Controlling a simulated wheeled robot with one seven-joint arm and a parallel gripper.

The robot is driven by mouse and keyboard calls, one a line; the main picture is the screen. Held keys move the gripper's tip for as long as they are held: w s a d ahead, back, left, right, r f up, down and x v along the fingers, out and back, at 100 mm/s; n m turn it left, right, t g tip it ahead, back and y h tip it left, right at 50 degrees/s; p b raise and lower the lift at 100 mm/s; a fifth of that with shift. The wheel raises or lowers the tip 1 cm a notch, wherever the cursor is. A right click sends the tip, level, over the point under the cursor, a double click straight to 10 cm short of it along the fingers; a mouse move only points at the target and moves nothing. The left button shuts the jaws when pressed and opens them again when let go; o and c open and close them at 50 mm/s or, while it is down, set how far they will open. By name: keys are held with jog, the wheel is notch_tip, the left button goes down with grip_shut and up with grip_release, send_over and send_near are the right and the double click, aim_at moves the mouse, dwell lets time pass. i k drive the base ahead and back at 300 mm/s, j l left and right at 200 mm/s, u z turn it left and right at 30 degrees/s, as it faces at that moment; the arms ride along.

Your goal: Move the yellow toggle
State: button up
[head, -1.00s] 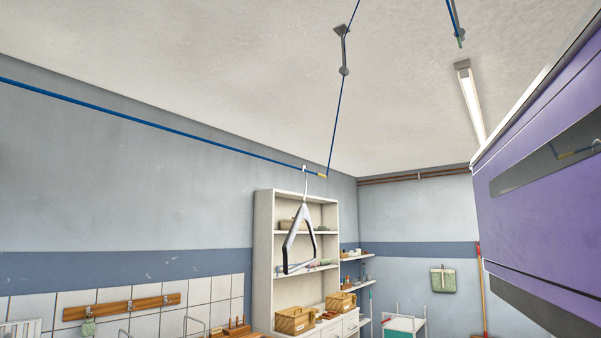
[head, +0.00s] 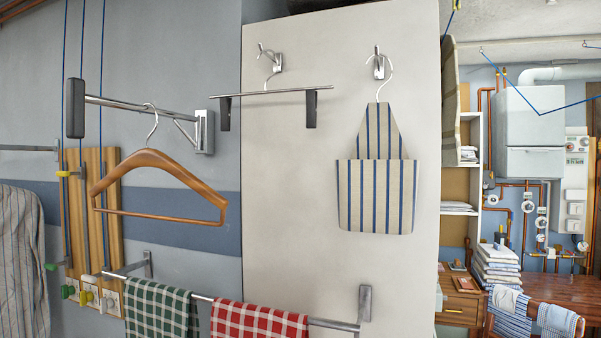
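Blue cords hang in front of a wooden board (head: 118,220) on the wall at the left of the head view. A small yellow toggle (head: 66,173) sits on one of these cords, about halfway up the board. A second yellowish piece (head: 86,298) is low on the board, beside green ones; it is too small to tell whether it is a toggle. My gripper is not in view.
A wooden hanger (head: 158,160) hangs from a metal arm in front of the board's right side. A rail (head: 203,297) with green and red checked towels runs below. A striped bag (head: 375,195) hangs on a white panel (head: 290,170). A striped shirt (head: 20,265) hangs far left.

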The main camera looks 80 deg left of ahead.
aim_at(80, 173)
jog(key=u, duration=3.3)
